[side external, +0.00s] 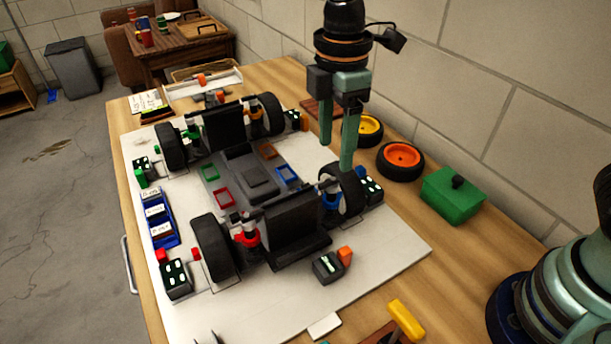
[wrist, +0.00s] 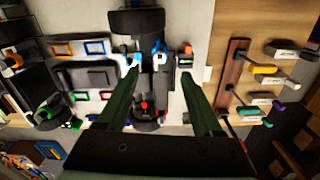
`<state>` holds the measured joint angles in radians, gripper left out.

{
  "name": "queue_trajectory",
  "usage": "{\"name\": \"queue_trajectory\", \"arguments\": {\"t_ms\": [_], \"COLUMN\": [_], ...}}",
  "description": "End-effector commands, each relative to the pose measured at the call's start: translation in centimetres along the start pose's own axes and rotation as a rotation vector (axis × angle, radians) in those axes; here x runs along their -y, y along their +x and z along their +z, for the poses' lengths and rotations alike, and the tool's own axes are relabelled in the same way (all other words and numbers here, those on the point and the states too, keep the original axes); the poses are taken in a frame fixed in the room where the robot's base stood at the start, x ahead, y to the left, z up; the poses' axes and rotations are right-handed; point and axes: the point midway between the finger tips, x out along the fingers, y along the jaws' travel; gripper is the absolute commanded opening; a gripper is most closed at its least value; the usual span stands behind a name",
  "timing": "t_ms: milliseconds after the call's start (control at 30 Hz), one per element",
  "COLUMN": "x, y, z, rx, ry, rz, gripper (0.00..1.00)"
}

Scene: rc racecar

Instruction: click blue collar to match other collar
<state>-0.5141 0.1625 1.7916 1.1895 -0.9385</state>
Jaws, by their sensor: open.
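The blue collar (side external: 330,200) sits on the strut beside the car's right-hand wheel (side external: 350,190), partly hidden by that wheel and the strut. In the wrist view, blue parts of this corner (wrist: 158,47) show just beyond the fingertips. The red collar (side external: 250,237) sits on the near strut, and green (side external: 190,132) and orange (side external: 258,112) ones are on the far struts. My gripper (side external: 336,156) is open and empty, pointing down above the blue corner. In the wrist view its green fingers (wrist: 160,72) are spread. Exact collar heights are too small to tell.
A black upright panel (side external: 293,225) stands between the front struts. Loose wheels (side external: 401,160) and a green box (side external: 452,194) lie along the wall. A blue card tray (side external: 160,218) is at left. A tool rack (wrist: 232,75) stands beside the mat. The mat's front right is mostly clear.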

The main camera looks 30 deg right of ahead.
Motion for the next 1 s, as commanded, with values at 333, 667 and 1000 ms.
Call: {"name": "queue_trajectory", "arguments": {"t_ms": [333, 667, 1000], "x": [0.1, 0.0, 0.0], "y": [6.7, 10.0, 10.2], "z": [0.1, 0.0, 0.0], "rx": [0.003, 0.0, 0.0], "ry": [0.002, 0.003, 0.003], "rz": [-0.004, 0.0, 0.001], "gripper": [0.68, 0.68, 0.56]}}
